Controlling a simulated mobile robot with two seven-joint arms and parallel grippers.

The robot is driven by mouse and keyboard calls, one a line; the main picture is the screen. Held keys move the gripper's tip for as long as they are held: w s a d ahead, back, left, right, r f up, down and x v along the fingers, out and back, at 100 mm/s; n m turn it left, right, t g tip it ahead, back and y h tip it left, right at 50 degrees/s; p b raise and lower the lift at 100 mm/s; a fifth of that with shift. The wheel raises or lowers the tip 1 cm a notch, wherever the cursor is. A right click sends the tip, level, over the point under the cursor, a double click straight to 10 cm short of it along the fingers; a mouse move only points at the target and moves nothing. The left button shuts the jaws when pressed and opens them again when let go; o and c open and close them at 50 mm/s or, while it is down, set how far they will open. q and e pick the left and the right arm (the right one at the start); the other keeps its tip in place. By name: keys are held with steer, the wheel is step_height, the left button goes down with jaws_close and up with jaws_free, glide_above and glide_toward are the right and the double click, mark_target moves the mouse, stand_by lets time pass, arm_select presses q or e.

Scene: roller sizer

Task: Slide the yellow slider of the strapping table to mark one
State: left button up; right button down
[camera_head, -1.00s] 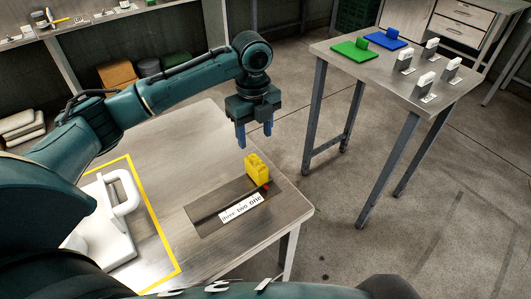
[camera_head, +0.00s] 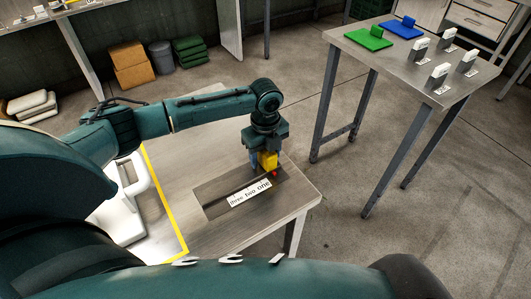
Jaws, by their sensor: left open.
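The yellow slider (camera_head: 267,161) stands upright on a dark track plate (camera_head: 212,203) near the right corner of the strapping table (camera_head: 205,150). A white label (camera_head: 250,193) in front of the track reads "three two one", with "one" at the right end. A small red mark (camera_head: 274,174) is just in front of the slider. My left gripper (camera_head: 266,163) points down over the slider, open, with its fingers low beside it. The gripper body hides the slider's top; I cannot tell whether the fingers touch it. My right gripper is not in view.
A yellow-outlined area (camera_head: 164,200) with a white handled object (camera_head: 125,205) lies on the table's left. A second table (camera_head: 400,60) at the back right holds green and blue pieces and several white blocks. Boxes (camera_head: 130,65) stand behind on the floor.

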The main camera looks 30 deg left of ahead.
arm_select(q)
steer(key=shift+c, duration=0.4)
jaws_close()
